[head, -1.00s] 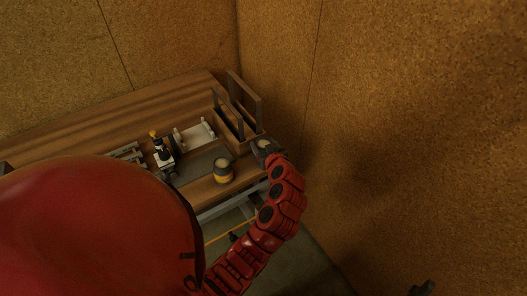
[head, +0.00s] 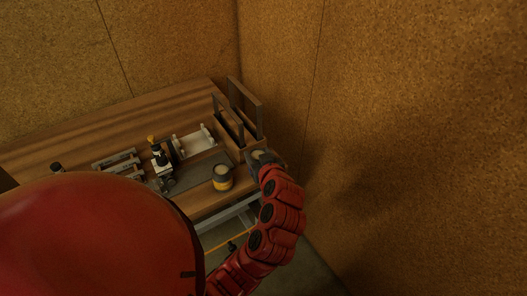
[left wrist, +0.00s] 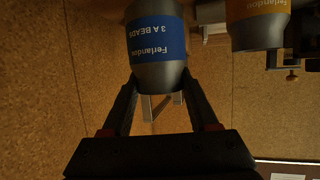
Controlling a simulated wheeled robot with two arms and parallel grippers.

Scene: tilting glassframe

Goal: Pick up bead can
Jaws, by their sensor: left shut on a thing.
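The bead can is a grey can with a blue label reading "Ferlandou 3 A BEADS", upside down in the left wrist view (left wrist: 158,42). My left gripper (left wrist: 155,95) is shut on it, with one finger on each side. In the head view my left gripper (head: 263,160) is at the bench's right front corner, beside the wooden rack; the can there is small and mostly hidden by the gripper. My right gripper is not in view.
A yellow-labelled can (head: 222,178) stands left of my gripper on the wooden bench (head: 130,118). An upright-framed wooden rack (head: 238,122) is just behind. A white tray (head: 195,141) and a microscope-like tool (head: 160,160) are further left. A cork wall (head: 400,120) is close on the right.

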